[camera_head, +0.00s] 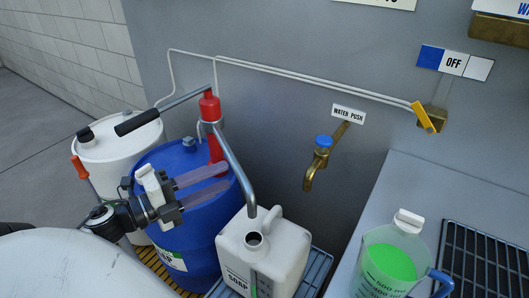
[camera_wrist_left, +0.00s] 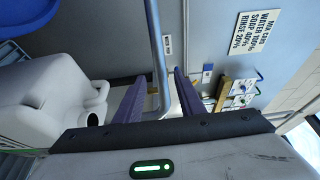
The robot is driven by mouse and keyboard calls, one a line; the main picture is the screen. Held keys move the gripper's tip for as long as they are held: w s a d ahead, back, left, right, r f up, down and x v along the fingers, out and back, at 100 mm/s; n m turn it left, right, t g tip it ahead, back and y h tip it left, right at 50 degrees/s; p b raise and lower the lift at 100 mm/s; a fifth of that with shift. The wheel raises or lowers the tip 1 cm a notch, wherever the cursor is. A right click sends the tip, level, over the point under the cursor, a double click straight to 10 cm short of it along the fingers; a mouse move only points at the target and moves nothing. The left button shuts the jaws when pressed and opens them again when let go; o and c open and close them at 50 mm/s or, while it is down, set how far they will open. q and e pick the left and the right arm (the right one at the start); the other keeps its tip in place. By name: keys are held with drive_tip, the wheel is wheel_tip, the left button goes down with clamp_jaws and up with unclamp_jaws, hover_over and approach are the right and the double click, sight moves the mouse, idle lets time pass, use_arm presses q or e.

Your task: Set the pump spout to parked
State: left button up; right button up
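The red pump (camera_head: 210,108) stands on the blue drum (camera_head: 180,215). Its grey metal spout (camera_head: 236,168) slopes down to the right and ends just above the white soap jug (camera_head: 282,255), close to the jug's open mouth (camera_head: 255,242). My left gripper (camera_head: 229,177) is open, its two purple fingers pointing at the middle of the spout. In the left wrist view the spout (camera_wrist_left: 157,40) runs between the spread fingertips (camera_wrist_left: 166,75); I cannot tell if they touch it. The jug (camera_wrist_left: 45,85) is at the left there. My right gripper is not in view.
A black-gripped pump handle (camera_head: 138,122) sticks out left over a white drum (camera_head: 118,155). A brass tap (camera_head: 318,165) and a yellow valve lever (camera_head: 423,117) are on the grey wall. A measuring jug (camera_head: 390,262) with green liquid stands at the front right.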

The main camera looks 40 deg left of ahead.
use_arm(q)
drive_tip(key=x, duration=0.9)
drive_tip(key=shift+w, duration=0.3)
drive_tip(key=shift+d, duration=0.1)
drive_tip(key=shift+c, duration=0.2)
clamp_jaws()
